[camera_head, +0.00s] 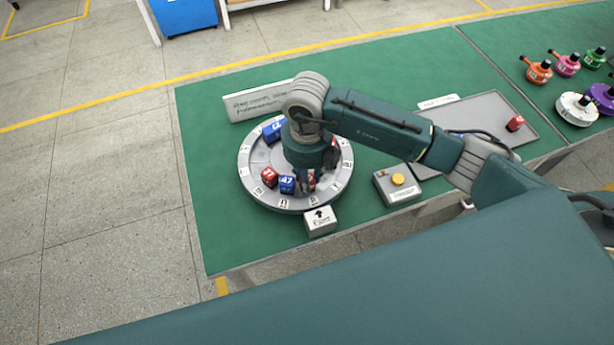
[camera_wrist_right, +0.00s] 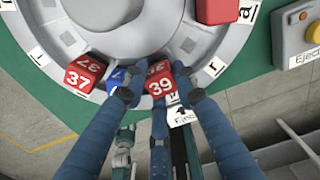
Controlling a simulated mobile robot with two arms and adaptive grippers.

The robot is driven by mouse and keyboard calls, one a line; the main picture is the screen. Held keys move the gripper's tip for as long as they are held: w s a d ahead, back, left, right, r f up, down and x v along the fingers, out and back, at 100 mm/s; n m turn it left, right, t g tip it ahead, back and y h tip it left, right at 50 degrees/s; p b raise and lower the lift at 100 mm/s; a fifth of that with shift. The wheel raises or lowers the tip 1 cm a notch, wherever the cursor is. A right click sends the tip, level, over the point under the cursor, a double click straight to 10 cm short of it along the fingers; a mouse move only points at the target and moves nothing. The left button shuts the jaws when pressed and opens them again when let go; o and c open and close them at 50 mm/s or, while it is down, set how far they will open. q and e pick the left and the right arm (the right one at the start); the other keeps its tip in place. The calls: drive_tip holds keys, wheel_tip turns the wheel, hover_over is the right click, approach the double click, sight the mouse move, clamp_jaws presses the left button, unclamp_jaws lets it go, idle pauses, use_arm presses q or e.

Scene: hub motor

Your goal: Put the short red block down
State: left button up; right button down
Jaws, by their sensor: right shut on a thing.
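My right gripper (camera_head: 307,186) comes down over the front of the round grey hub (camera_head: 246,160). The block is at the hub's outer ring, beside a blue block (camera_wrist_right: 116,78) that one finger partly hides. I cannot tell whether the held block touches the ring floor. Another red block, marked 37 (camera_wrist_right: 84,74), sits on the ring to the left. A further red block (camera_wrist_right: 216,10) shows at the top edge. My left gripper is out of view.
A grey box with a yellow button (camera_head: 398,180) and a white arrow-marked box (camera_head: 320,221) stand close in front. A white sign (camera_head: 258,101) stands behind the hub. Several colored motors (camera_head: 575,108) lie far right.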

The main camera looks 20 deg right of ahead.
drive_tip(key=shift+f, duration=0.15)
drive_tip(key=c, duration=1.4)
unclamp_jaws()
drive_tip(key=shift+r, duration=0.5)
wheel_tip(320, 180, up, 11)
drive_tip(key=b, duration=0.3)
drive_tip(key=shift+r, duration=0.2)
drive_tip(key=shift+s+f, duration=0.1)
